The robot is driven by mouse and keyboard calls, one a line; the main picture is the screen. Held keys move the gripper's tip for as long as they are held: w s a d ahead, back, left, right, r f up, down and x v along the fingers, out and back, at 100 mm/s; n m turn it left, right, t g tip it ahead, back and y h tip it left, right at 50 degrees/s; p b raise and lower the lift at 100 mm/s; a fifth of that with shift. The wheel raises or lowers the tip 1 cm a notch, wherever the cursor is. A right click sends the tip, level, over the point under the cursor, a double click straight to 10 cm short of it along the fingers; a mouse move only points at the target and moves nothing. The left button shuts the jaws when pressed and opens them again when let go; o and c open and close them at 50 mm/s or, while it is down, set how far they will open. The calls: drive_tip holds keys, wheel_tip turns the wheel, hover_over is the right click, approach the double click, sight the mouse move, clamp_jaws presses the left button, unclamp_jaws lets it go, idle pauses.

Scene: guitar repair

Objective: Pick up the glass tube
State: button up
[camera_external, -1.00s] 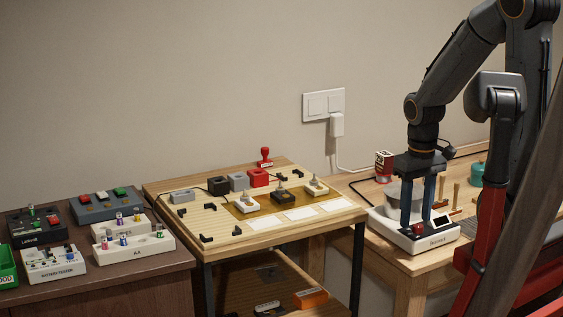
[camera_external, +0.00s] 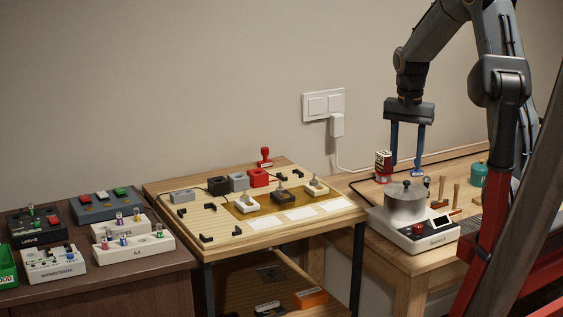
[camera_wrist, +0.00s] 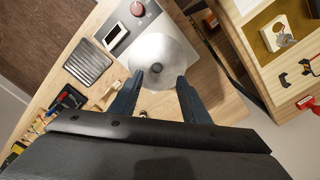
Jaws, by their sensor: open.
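I cannot make out a glass tube for certain in either view. My gripper (camera_external: 405,172) is open and empty, its two blue fingers pointing down. In the external view it hangs above and behind a silver lidded pot (camera_external: 405,205) on the right-hand bench. The wrist view also shows my gripper (camera_wrist: 160,82), its fingers spread apart with the round pot lid (camera_wrist: 160,55) just ahead of them. The pot sits on a white device (camera_external: 420,243) with a red knob and a small display.
A red and white can (camera_external: 383,165), wooden-handled tools (camera_external: 456,195) and a teal container (camera_external: 477,173) stand near the pot. The middle table (camera_external: 175,222) holds blocks and a red stamp (camera_external: 265,157). White racks (camera_external: 135,247) with small cylinders stand at left.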

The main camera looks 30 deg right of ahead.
drive_tip(key=w+d+f+m+p, duration=0.1)
drive_tip(key=w+d+m+p, duration=0.1)
drive_tip(key=w+d+m, duration=0.7)
drive_tip(key=m, duration=0.1)
hover_over(427, 185)
drive_tip(key=d, duration=0.1)
drive_tip(key=f, duration=0.5)
drive_tip(key=w+f, duration=0.1)
drive_tip(key=f, duration=0.1)
drive_tip(key=shift+f+p, duration=1.7)
drive_tip(key=shift+f, duration=2.7)
drive_tip(key=shift+c, duration=0.5)
drive_tip(key=c, duration=0.8)
